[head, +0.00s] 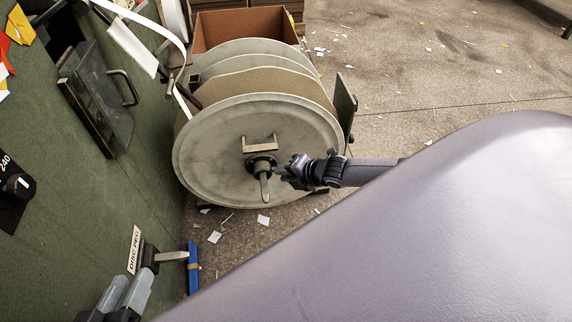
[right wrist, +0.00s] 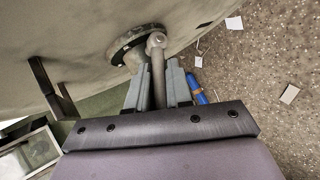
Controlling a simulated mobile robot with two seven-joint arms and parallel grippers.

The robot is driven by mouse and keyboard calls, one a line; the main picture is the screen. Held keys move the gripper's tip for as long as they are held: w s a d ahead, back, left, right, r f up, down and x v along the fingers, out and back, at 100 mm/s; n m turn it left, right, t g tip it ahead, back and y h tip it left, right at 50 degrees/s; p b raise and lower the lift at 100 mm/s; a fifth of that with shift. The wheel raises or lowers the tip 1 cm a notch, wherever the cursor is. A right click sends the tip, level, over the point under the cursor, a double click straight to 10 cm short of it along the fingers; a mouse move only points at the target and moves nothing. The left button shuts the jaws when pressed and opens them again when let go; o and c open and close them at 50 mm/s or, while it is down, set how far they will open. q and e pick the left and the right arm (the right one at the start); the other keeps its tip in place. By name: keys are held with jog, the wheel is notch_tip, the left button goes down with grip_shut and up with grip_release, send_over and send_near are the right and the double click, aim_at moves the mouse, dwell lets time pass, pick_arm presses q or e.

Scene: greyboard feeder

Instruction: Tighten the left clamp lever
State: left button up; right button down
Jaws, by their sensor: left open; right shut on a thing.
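The clamp lever (head: 264,187) hangs downward from a dark round hub (head: 261,163) on the near face of the large grey reel (head: 215,135). My right gripper (head: 282,172) reaches the lever from the right. In the right wrist view the metal lever (right wrist: 157,70) runs between the two grey fingers of my right gripper (right wrist: 157,92), which are shut on it. The lever's tip is partly hidden there by the gripper. My left gripper (head: 126,292) is open at the bottom left, well away from the reel.
A green cabinet (head: 70,215) fills the left side, with a handled door (head: 100,95). A labelled lever (head: 170,256) and a blue object (head: 193,268) are near my left gripper. A cardboard box (head: 245,25) stands behind the reel. Paper scraps litter the floor.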

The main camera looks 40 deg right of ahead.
pick_arm(q)
jog(key=shift+w+a+r, duration=0.1)
jog(key=shift+w+r, duration=0.05)
jog(key=shift+r, duration=0.2)
jog(key=shift+f, duration=0.15)
pick_arm(e)
jog(key=shift+r, duration=0.1)
jog(key=c, duration=1.1)
grip_release()
pick_arm(q)
jog(key=shift+s+f, duration=0.15)
jog(key=shift+s, duration=0.05)
jog(key=shift+s+a+r+m+y+p, duration=0.15)
jog(key=shift+a+y+p, duration=0.2)
jog(key=shift+a+p, duration=0.25)
jog(key=shift+a+r+m+y+p, duration=0.15)
jog(key=shift+a+y+p, duration=0.2)
jog(key=shift+p, duration=0.4)
jog(key=shift+s+a+r+y+p, duration=0.15)
jog(key=shift+a+y+p, duration=0.15)
jog(key=shift+a+p, duration=0.3)
pick_arm(e)
jog(key=v, duration=0.7)
